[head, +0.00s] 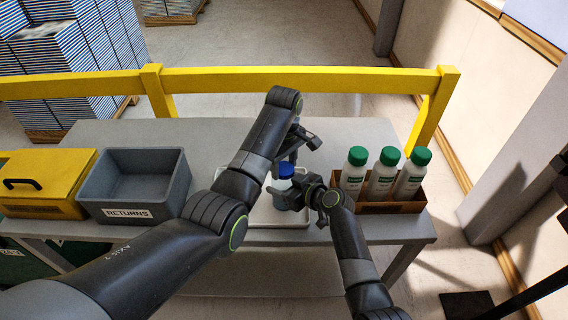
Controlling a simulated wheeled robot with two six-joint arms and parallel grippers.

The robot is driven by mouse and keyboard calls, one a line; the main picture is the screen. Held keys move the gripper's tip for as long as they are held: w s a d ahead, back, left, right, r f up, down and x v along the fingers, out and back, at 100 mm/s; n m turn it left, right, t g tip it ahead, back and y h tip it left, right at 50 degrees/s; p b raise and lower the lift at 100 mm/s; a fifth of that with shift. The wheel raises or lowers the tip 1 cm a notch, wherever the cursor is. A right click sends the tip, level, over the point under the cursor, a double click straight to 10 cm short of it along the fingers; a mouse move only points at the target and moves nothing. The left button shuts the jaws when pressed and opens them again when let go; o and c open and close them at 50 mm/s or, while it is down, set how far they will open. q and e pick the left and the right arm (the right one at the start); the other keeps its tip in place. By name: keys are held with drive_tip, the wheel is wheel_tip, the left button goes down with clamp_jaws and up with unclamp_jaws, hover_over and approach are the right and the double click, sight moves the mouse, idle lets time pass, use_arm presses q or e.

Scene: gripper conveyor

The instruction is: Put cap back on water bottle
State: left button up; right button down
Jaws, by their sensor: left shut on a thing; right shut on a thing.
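A water bottle (280,203) stands upright on a pale tray (262,221) in the middle of the table, largely hidden by my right gripper. A blue cap (286,170) is at the top of the bottle; I cannot tell whether it is seated or held just above the neck. My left gripper (284,161) comes down from above and is shut on the blue cap; my forearm hides part of it. My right gripper (283,193) reaches in from the right and is shut on the bottle's body.
A brown box (392,207) with three white, green-capped bottles (382,172) stands close right of my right gripper. A grey RETURNS bin (137,212) and a yellow box (45,183) are at left. A yellow rail (300,80) runs behind the table (215,135).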

use_arm(q)
drive_tip(key=m, duration=0.9)
drive_tip(key=shift+m, duration=0.4)
drive_tip(key=o, duration=1.1)
drive_tip(key=shift+r, duration=2.3)
drive_tip(key=shift+c, duration=0.4)
